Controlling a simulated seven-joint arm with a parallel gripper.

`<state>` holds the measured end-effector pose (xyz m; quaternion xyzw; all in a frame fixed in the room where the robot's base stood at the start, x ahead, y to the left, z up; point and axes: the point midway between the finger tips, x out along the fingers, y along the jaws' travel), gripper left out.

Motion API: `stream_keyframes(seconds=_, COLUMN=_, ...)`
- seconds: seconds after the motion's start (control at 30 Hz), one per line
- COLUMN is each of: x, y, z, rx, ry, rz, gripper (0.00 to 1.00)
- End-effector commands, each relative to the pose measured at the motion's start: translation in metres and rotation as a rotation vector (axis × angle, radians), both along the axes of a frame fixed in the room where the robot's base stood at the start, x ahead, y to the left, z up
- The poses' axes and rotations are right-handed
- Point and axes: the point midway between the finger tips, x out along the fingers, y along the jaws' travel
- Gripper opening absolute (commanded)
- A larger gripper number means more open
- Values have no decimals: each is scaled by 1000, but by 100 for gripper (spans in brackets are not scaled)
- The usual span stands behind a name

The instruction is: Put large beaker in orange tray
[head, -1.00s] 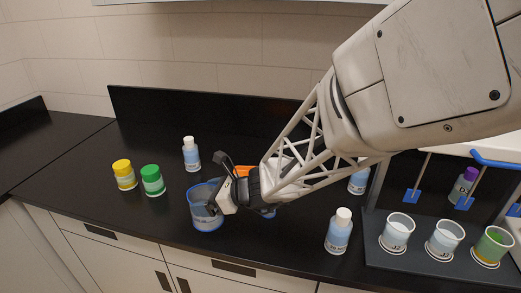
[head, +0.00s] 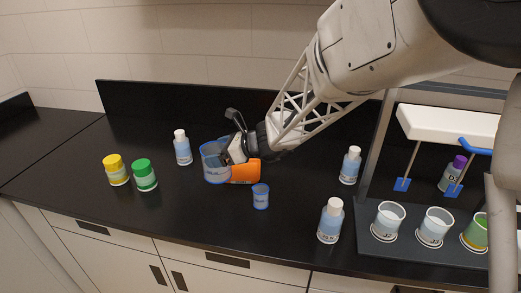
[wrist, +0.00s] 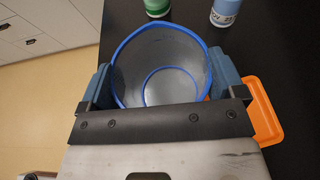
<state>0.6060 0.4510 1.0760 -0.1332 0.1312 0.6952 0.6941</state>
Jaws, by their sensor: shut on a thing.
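The large beaker (head: 213,165), clear with a blue rim, is held upright in my gripper (head: 229,157). In the wrist view my fingers grip both sides of the large beaker (wrist: 160,62), and I look down into its open top; it looks empty. The orange tray (head: 245,172) lies just right of the beaker in the head view, partly hidden by my gripper. In the wrist view the orange tray (wrist: 266,115) shows below my right finger. I cannot tell whether the beaker's base touches the counter or overlaps the tray's left edge.
A small blue-rimmed beaker (head: 261,197) stands in front of the tray. A rack (head: 400,246) with cups is at right.

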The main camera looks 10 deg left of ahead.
Motion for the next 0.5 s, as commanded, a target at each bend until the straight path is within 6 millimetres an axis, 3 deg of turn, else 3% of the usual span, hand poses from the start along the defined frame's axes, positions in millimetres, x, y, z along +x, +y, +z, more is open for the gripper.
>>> stream_keyframes(seconds=0.03, x=19, y=-4, z=3, rx=0, ry=-1, rz=-4, gripper=53)
stream_keyframes(seconds=0.2, x=70, y=-19, z=13, rx=-5, ry=-1, rz=-4, gripper=53)
stream_keyframes(seconds=0.33, x=99, y=-29, z=19, rx=-10, ry=1, rz=-4, gripper=53)
stream_keyframes(seconds=0.5, x=120, y=-38, z=23, rx=-15, ry=2, rz=-4, gripper=53)
